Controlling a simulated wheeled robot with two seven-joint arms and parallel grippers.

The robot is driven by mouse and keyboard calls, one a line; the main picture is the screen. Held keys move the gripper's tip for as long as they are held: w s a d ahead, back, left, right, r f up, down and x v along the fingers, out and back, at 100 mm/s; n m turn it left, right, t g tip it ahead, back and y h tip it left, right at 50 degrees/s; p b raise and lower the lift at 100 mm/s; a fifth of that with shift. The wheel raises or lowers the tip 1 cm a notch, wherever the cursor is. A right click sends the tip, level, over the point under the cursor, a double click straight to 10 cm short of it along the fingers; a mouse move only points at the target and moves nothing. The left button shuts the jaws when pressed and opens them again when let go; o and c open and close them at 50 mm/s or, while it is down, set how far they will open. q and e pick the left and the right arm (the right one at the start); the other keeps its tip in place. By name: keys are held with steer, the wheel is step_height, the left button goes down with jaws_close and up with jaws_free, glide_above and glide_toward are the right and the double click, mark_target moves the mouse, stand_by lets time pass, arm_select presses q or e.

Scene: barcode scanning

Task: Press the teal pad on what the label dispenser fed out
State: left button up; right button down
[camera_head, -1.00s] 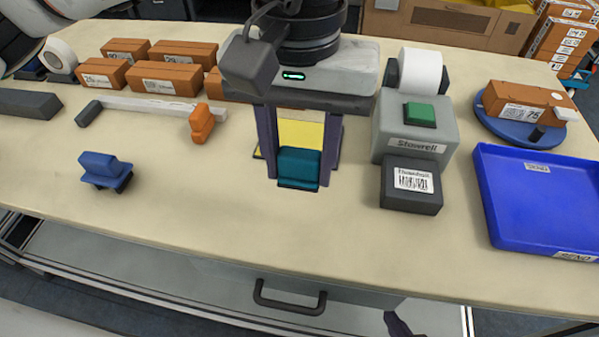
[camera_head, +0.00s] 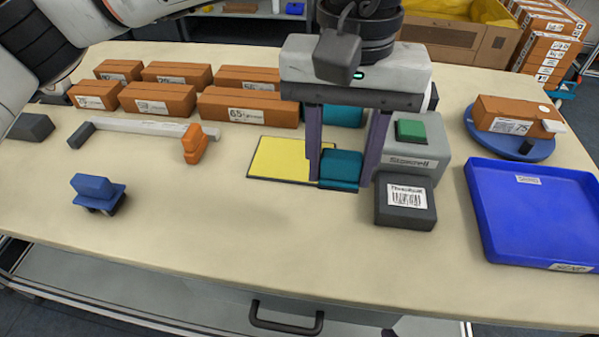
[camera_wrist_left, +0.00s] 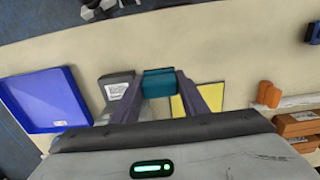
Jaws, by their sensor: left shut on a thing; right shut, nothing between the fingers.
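My left gripper (camera_head: 341,183) is shut on the teal pad (camera_head: 341,168), which sits between its purple fingers. The pad also shows in the left wrist view (camera_wrist_left: 158,83). The label dispenser (camera_head: 428,160) is a grey box with a green button, right of the gripper. A dark block (camera_head: 405,215) at its front bears a white barcode label (camera_head: 407,197), which also shows in the left wrist view (camera_wrist_left: 116,91). The held pad is left of this label and apart from it. My right gripper is not clearly visible.
A yellow mat (camera_head: 275,158) lies left of the pad. Another teal thing (camera_head: 345,115) shows behind the fingers, partly hidden. A blue tray (camera_head: 530,215) and a round blue stand (camera_head: 480,136) with an orange box are right. Orange boxes (camera_head: 160,98) line the back left.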

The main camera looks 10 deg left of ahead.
arm_select(q)
glide_toward(407, 197)
steer(key=shift+d+f, duration=0.1)
steer(key=shift+f, duration=2.45)
steer(key=shift+s+f+b, duration=0.1)
steer(key=shift+f+b, duration=0.3)
steer(key=shift+f, duration=0.3)
steer(key=shift+r, duration=0.1)
step_height(407, 197, up, 7)
steer(key=p, duration=0.5)
stand_by(0.5)
